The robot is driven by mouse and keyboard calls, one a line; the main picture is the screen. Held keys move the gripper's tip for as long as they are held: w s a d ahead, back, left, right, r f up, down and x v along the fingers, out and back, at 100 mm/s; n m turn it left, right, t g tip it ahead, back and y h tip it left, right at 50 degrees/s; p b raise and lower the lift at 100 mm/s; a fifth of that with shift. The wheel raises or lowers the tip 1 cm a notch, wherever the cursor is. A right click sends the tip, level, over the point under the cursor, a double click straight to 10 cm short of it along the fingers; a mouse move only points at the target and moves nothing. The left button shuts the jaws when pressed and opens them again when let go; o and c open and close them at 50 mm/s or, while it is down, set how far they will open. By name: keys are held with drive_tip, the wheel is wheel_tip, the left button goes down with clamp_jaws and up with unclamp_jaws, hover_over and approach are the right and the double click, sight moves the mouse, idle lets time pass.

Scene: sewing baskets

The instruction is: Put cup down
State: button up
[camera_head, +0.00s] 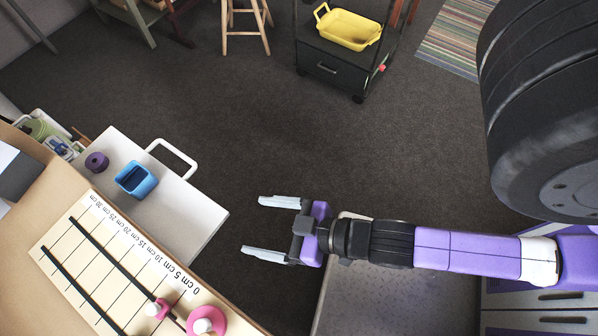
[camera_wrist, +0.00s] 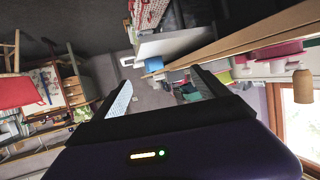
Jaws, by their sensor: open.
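The blue square cup-like container (camera_head: 137,179) stands on a white surface with a handle (camera_head: 196,217) at the left in the head view. Its opening faces up and its inside looks dark. A small blue shape (camera_wrist: 153,65), probably the same container, shows ahead of the fingers in the wrist view. My gripper (camera_head: 254,225) is open and empty, with its fingers spread and pointing left. It is to the right of the white surface and apart from the container. In the wrist view, my open gripper (camera_wrist: 163,90) has nothing between its fingers.
A dark purple spool (camera_head: 97,162) stands beside the blue container. A wooden tabletop (camera_head: 45,208) at lower left bears a ruled board and pink pieces (camera_head: 207,322). A black cart (camera_head: 337,66) holds a yellow basket (camera_head: 347,29) at the back. The dark floor (camera_head: 330,130) between is clear.

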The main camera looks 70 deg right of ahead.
drive_tip(key=s+d+r+t, duration=0.1)
drive_tip(key=s+d+r, duration=0.1)
drive_tip(key=s+r, duration=0.6)
drive_tip(key=shift+r, duration=0.5)
